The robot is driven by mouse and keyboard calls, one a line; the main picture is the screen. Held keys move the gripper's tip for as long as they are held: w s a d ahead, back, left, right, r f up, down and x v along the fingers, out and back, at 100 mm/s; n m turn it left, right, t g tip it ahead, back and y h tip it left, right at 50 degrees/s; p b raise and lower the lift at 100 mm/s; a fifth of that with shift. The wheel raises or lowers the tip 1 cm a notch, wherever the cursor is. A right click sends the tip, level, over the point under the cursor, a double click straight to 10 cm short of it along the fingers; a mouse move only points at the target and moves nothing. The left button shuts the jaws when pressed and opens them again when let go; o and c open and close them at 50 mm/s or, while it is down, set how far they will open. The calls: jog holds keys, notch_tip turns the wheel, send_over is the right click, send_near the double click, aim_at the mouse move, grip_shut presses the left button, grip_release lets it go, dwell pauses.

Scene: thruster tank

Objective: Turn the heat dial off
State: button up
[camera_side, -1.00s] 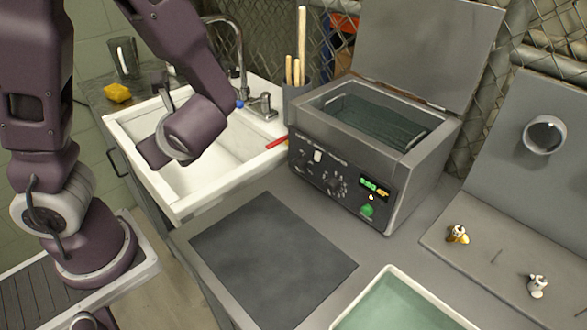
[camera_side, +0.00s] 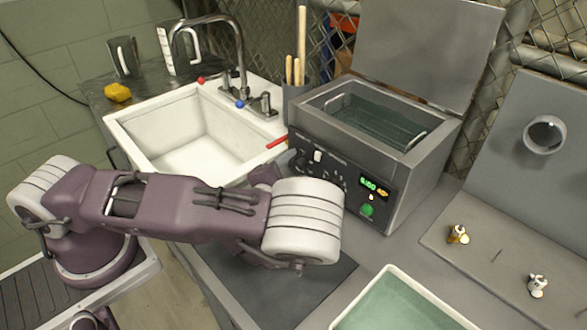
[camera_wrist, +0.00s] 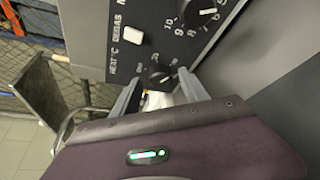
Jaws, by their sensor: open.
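The heat dial (camera_wrist: 160,75) is a small dark knob with a pale pointer mark on the tank's front panel, near the printed word HEAT in the wrist view. My gripper (camera_wrist: 158,88) is open, with one finger on each side of the dial's position. I cannot tell whether the fingers touch it. The grey thruster tank (camera_side: 410,185) stands with its lid raised and liquid inside. In the side view my arm lies across the front of the panel, and the fingers are hidden or too small to make out.
A white switch (camera_wrist: 133,35) and a larger numbered dial (camera_wrist: 200,12) sit close by on the panel. A lit display (camera_side: 374,187) and green button (camera_side: 367,210) are at the panel's right. A white sink (camera_side: 200,155) is left, a dark mat (camera_side: 320,290) below, a green-filled tray (camera_side: 400,305) in front.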

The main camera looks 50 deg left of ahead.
grip_shut()
jog(key=shift+a+n, duration=0.1)
jog(key=shift+n, duration=0.2)
jog(key=n, duration=0.1)
jog(key=n+g+h, duration=0.1)
jog(key=shift+a+r+n+h, duration=0.1)
jog(key=shift+a+n+h, duration=0.05)
jog(key=shift+n+h, duration=0.15)
jog(key=shift+a+r+n+h, duration=0.1)
jog(key=shift+n+h, duration=1.1)
jog(key=shift+n, duration=0.3)
grip_release()
